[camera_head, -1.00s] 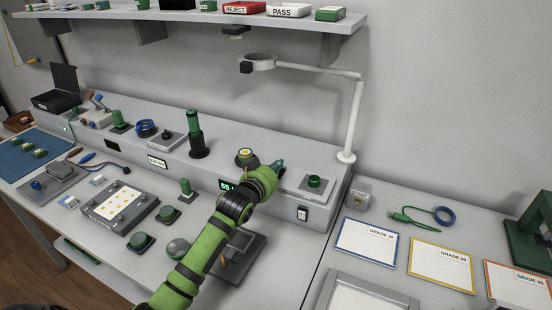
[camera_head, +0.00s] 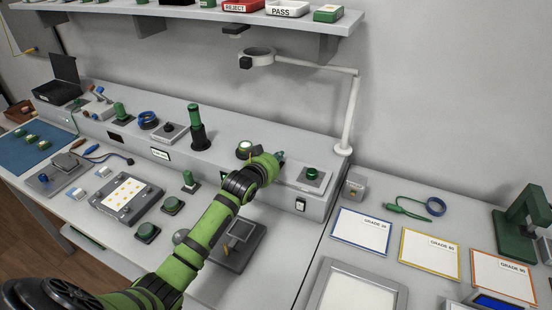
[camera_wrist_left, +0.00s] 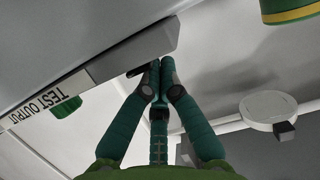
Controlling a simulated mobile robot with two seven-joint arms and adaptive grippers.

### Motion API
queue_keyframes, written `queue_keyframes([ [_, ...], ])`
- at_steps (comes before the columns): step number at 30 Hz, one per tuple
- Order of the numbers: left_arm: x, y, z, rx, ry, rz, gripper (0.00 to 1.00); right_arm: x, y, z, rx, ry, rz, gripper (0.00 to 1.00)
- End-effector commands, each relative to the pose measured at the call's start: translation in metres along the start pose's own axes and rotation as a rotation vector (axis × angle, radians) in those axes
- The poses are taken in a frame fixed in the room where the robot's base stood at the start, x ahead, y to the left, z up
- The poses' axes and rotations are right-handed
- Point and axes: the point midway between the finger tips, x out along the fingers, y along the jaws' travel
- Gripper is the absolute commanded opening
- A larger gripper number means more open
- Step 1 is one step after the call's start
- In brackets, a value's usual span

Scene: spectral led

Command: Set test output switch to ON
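A pale plate with a green knob (camera_head: 312,173) sits on the right end of the long grey console (camera_head: 210,160). In the left wrist view, the lettering TEST OUTPUT (camera_wrist_left: 38,107) runs along a pale strip, with a green knob (camera_wrist_left: 65,107) beside it. My left gripper (camera_head: 280,156) is at the left end of the plate. In the left wrist view, its fingers (camera_wrist_left: 157,68) converge and look shut, close to a small dark part (camera_wrist_left: 138,71) at the grey block's edge. I cannot tell whether they touch it. The switch's position is unclear. My right gripper is not in view.
A round button (camera_head: 244,149) stands just left of my gripper. A rocker switch (camera_head: 300,204) is on the console's front. A ring lamp (camera_head: 257,56) on a white arm (camera_head: 350,105) rises behind the plate. My left forearm covers part of the console front and bench.

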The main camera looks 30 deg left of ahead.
Motion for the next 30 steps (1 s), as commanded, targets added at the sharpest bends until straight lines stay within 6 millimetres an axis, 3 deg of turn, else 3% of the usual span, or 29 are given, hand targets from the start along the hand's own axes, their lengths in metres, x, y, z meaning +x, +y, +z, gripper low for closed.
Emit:
queue_keyframes([
  [11, 0.008, 0.0, -0.011, 0.0, 0.001, 0.0, 0.0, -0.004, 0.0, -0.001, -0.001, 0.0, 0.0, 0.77],
  [20, 0.001, -0.002, -0.056, 0.001, 0.001, -0.001, 0.0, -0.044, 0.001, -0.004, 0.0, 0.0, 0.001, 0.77],
  [21, -0.005, -0.002, -0.045, 0.001, -0.001, 0.0, 0.0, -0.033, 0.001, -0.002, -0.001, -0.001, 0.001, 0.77],
  [30, -0.057, -0.002, -0.05, 0.002, 0.002, -0.001, 0.0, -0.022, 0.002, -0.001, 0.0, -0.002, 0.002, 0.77],
])
